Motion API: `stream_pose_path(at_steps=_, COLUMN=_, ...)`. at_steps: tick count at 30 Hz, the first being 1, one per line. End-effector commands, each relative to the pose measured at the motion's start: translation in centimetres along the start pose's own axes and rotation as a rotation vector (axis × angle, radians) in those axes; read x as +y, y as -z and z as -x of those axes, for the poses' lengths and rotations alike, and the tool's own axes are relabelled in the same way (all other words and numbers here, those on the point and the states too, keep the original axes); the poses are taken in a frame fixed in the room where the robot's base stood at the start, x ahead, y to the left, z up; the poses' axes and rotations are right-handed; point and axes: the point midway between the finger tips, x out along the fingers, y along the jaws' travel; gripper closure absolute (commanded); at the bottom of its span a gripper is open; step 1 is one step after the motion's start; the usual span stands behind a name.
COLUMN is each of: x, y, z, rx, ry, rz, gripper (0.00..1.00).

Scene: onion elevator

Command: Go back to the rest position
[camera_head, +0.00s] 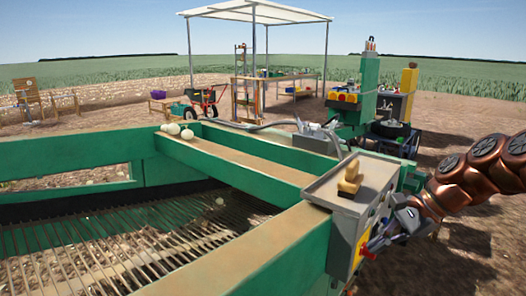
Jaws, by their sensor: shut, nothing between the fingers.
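My copper-coloured arm comes in from the right edge. My gripper (372,246) is at its end, low beside the right side of the grey control box (330,203). It is shut and empty. Its fingertips are close to a red and yellow switch (362,249) on the box's side; I cannot tell whether they touch it. A yellowish block-like object (350,178) sits on top of the box.
The green elevator frame (230,170) fills the foreground, with a barred conveyor (90,255) at left. Several pale onions (187,134) lie on its far beam. Grey equipment (318,138) stands behind the box. Bare soil (470,240) lies open at right.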

Motion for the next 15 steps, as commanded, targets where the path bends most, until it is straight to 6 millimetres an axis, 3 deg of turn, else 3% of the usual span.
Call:
stream_pose_path(at_steps=1, x=0.7, y=-2.2, z=-0.5, rx=0.014, ry=-0.038, rz=0.083, gripper=1.0)
stream_pose_path(at_steps=6, x=4.4, y=-7.3, z=-2.9, rx=0.052, ry=-0.172, rz=0.339, gripper=1.0)
stream_pose_path(at_steps=15, x=13.2, y=-12.0, z=-5.5, rx=0.107, ry=-0.414, rz=0.736, gripper=1.0)
